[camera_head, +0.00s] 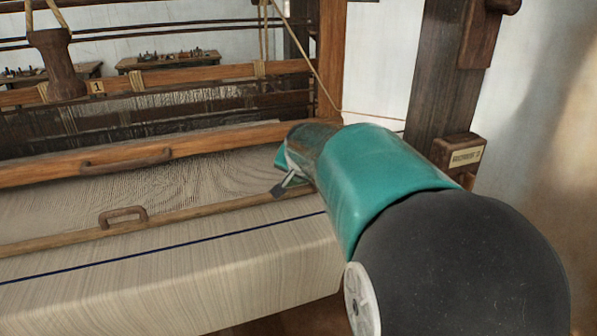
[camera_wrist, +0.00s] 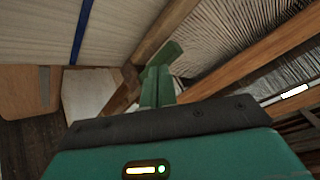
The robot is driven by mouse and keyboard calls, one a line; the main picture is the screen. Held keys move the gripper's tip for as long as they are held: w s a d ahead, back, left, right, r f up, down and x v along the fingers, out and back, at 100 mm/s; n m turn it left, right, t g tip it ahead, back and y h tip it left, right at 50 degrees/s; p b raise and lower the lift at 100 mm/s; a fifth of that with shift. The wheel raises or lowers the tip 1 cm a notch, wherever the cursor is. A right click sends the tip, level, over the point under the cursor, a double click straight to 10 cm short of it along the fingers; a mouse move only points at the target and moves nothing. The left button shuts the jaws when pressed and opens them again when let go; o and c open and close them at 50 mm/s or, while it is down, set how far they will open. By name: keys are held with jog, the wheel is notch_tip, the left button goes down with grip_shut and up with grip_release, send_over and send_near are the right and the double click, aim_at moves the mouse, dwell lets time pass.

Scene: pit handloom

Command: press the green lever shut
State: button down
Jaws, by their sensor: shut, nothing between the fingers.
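My gripper (camera_wrist: 157,75) shows in the wrist view as two green fingers side by side, closed with no gap and empty. A slanted green piece (camera_wrist: 168,54) shows at their tips. It may be the green lever, but its colour matches the fingers and I cannot tell it apart from them for certain. In the head view the end of my gripper (camera_head: 284,187) shows small and partly hidden by my arm, over the right end of the loom's front beams. No green lever shows clearly there; my arm covers that area.
Striped cloth (camera_head: 180,275) hangs over the loom's front. A wooden beam (camera_head: 150,230) with a handle (camera_head: 123,216) crosses it; another beam (camera_head: 200,147) lies behind. A dark post (camera_head: 430,90) with a labelled block (camera_head: 460,155) stands right of my arm. The cloth's left side is clear.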

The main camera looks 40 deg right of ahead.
jog(key=shift+w+a+f, duration=0.1)
jog(key=shift+a+f, duration=0.2)
jog(key=shift+f, duration=0.4)
jog(key=shift+a, duration=0.1)
jog(key=shift+s+d, duration=0.2)
jog(key=shift+d, duration=0.6)
jog(key=shift+r, duration=0.15)
